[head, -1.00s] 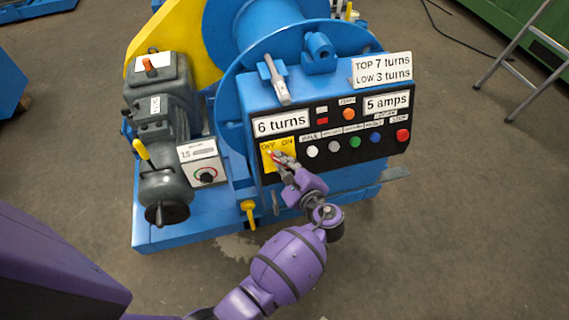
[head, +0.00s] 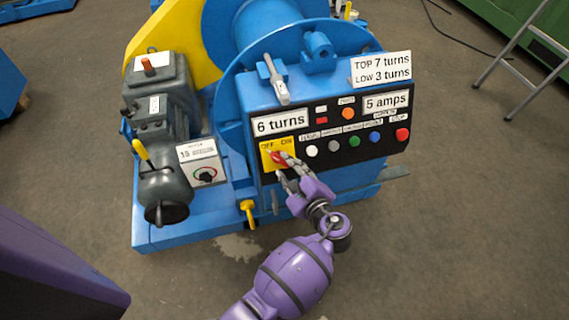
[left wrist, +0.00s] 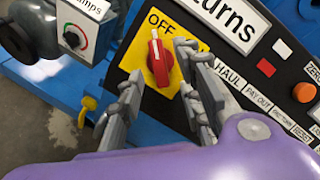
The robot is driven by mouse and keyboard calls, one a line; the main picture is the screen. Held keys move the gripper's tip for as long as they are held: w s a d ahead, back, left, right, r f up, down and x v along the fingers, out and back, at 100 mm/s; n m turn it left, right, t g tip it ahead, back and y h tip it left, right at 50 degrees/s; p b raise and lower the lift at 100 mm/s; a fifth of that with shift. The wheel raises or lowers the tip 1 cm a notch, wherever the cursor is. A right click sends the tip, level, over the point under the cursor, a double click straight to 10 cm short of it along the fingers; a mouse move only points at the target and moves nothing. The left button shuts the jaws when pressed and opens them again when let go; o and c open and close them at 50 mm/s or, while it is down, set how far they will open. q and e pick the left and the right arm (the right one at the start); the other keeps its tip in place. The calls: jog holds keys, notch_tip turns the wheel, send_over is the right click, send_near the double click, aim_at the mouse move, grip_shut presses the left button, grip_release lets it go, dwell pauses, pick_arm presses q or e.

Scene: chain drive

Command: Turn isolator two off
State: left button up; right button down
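The isolator is a red rotary knob (head: 278,159) on a yellow plate (head: 267,163) marked OFF and ON, at the left end of the winch's black control panel. In the left wrist view the red knob (left wrist: 161,62) has its white mark pointing toward the word OFF; the ON side is hidden behind a finger. My left gripper (head: 285,167) is open and empty just in front of the plate. In the left wrist view its two fingers (left wrist: 158,68) are spread, one on either side below the knob, apparently clear of it. No number two shows on the plate. My right gripper is not in view.
A row of push buttons, including a red one (head: 402,135), lies right of the isolator. A grey motor (head: 160,120) and a dial box (head: 203,165) stand to the left. A yellow-handled lever (head: 248,212) is below. Floor in front is free.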

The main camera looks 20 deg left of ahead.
pick_arm(q)
jog(key=v, duration=0.8)
jog(key=shift+s+d+r, duration=0.2)
jog(key=shift+s+d, duration=0.05)
jog(key=shift+s, duration=0.05)
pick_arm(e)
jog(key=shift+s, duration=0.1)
